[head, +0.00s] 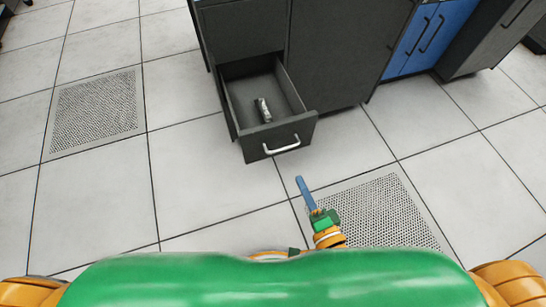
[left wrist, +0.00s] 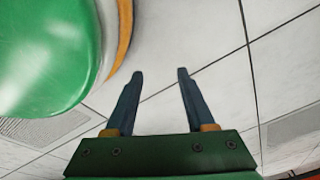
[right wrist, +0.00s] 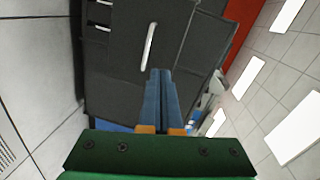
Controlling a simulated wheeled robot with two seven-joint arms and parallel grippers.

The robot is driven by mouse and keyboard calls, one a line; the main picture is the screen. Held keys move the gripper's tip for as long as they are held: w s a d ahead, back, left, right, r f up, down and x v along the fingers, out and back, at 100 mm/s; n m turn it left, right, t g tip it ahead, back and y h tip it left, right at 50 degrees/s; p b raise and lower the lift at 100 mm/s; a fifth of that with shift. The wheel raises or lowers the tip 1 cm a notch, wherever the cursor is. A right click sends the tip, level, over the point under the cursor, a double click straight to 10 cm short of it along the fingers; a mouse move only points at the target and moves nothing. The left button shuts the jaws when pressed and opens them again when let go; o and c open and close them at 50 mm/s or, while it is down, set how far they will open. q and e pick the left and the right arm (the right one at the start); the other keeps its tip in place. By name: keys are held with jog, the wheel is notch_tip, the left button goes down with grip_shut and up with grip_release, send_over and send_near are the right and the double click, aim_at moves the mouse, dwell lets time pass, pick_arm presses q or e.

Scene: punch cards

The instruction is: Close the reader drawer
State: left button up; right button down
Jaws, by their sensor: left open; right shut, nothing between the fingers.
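The reader drawer (head: 246,150) is a dark grey drawer pulled out of the lower part of a dark cabinet in the head view. A silver bar handle (head: 281,145) is on its front. A small metallic object (head: 263,111) lies inside it. In the right wrist view a dark front with a pale bar handle (right wrist: 149,46) is ahead of the fingers. My right gripper (head: 299,180) is shut and empty, below and right of the drawer handle, apart from it. My left gripper (left wrist: 160,71) is open and empty over floor in its wrist view; the head view does not show it.
The dark cabinet (head: 335,55) stands behind the drawer, with a blue cabinet (head: 432,38) to its right. Perforated floor tiles (head: 95,112) lie at the left and near my right gripper. The pale floor around the drawer front is clear.

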aim_at(278, 126)
jog(key=w+a, duration=0.1)
jog(key=w, duration=0.3)
jog(key=w+a+r+m+t+b, duration=0.1)
jog(key=w, duration=0.3)
jog(key=w+a+r+m+b, duration=0.1)
jog(key=w+a, duration=0.1)
jog(key=w, duration=0.2)
jog(key=shift+w+a+r+t, duration=0.1)
jog(key=shift+w+t, duration=0.2)
jog(key=shift+w+a+r+b, duration=0.1)
jog(key=shift+w+a+b, duration=0.1)
jog(key=shift+w+b, duration=0.25)
pick_arm(q)
jog(key=w+d+f, duration=0.1)
jog(key=w+f, duration=0.2)
jog(key=shift+d, duration=0.4)
pick_arm(e)
jog(key=shift+w, duration=0.1)
